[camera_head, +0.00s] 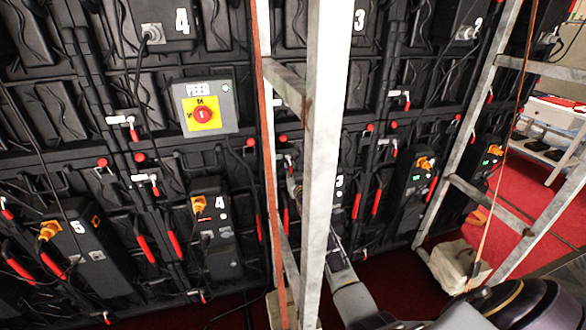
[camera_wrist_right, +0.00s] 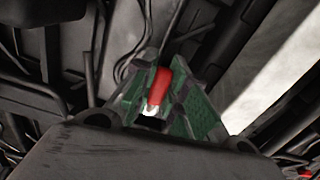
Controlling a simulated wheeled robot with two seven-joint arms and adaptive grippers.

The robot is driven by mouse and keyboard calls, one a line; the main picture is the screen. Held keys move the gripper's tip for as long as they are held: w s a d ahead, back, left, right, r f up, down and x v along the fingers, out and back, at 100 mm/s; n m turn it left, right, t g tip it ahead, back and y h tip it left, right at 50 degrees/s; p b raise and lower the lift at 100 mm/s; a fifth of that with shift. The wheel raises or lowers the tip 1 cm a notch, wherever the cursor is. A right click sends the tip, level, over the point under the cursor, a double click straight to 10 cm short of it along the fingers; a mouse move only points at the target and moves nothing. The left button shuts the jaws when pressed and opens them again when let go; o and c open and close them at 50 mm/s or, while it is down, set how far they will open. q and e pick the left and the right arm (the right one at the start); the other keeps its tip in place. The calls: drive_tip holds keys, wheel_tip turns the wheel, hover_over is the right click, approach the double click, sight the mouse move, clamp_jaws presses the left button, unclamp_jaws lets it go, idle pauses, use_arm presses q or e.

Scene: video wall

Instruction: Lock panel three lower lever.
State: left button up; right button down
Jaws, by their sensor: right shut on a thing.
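Panel three is the section of black wall panel with the number 3 on its lower box (camera_head: 339,182), partly hidden by a grey frame post. My right arm reaches in from the bottom right and passes behind this post. My right gripper (camera_head: 293,187) is only partly visible there, beside the post at the panel seam. In the right wrist view, its green-padded fingers (camera_wrist_right: 158,98) are shut around a red lever handle (camera_wrist_right: 163,77) with a pale tip. Which lever this is cannot be read from the wrist view. My left gripper is not in view.
The grey metal frame (camera_head: 327,130) stands upright between me and the wall, close to my right arm. A second frame (camera_head: 480,130) stands further right. A yellow and red switch box (camera_head: 205,107) hangs left. A beige bag (camera_head: 457,265) lies on the red floor.

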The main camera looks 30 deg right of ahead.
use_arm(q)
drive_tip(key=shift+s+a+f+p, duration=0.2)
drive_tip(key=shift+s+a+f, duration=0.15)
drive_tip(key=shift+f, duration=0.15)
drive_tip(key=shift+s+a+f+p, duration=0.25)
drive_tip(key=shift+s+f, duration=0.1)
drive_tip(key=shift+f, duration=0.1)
use_arm(e)
drive_tip(key=shift+w+a+f+m, duration=0.1)
drive_tip(key=shift+a+m, duration=0.2)
drive_tip(key=shift+m, duration=0.4)
drive_tip(key=c, duration=1.4)
unclamp_jaws()
drive_tip(key=shift+v, duration=6)
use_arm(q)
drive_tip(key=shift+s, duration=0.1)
